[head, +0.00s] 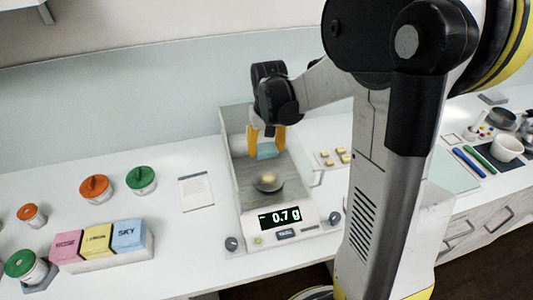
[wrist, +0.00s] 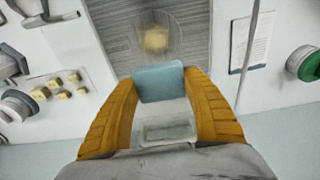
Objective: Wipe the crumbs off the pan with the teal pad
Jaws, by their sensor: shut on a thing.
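The teal pad (head: 267,150) is held between the yellow fingers of my gripper (head: 267,138). In the wrist view the pad (wrist: 160,83) sits between both fingertips of my gripper (wrist: 161,88). The round pan (head: 267,182) is on the scale, in front of the pad in the head view. A pale tan patch of crumbs (head: 268,177) lies on the pan. In the wrist view the pan (wrist: 136,32) and crumbs (wrist: 156,40) are just beyond the pad, and the pad looks apart from the crumbs. Its height above the surface is hard to tell.
The scale (head: 283,222) reads -0.7 g, with clear draft walls (head: 232,165) around the pan. Small tan blocks (head: 343,154) lie to the right, a printed card (head: 196,191) to the left. Lidded jars (head: 95,188) and labelled boxes (head: 97,241) stand farther left.

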